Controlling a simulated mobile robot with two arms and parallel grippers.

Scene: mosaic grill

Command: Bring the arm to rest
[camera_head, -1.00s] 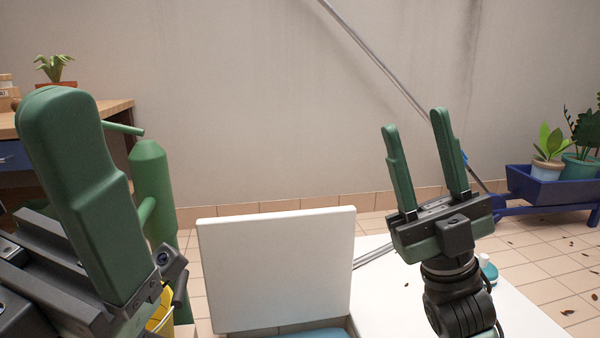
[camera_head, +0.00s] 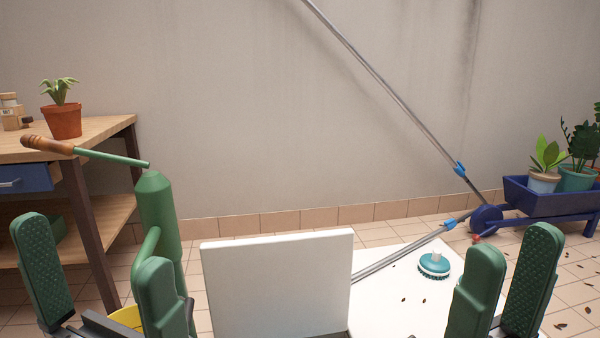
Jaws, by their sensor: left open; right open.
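My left gripper (camera_head: 103,290) is at the lower left of the head view. Its two green fingers point up and stand wide apart, with nothing held between them. My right gripper (camera_head: 503,290) is at the lower right, also with two green fingers pointing up and apart, and it is empty. Its finger bases are partly cut off by the bottom edge. Most of both arms is out of view.
A raised white panel (camera_head: 278,285) stands between my grippers. A teal round brush (camera_head: 434,265) lies on the white surface (camera_head: 400,310). A green post (camera_head: 158,210) and wooden table (camera_head: 105,127) are at left. A blue cart (camera_head: 545,198) with plants is at right.

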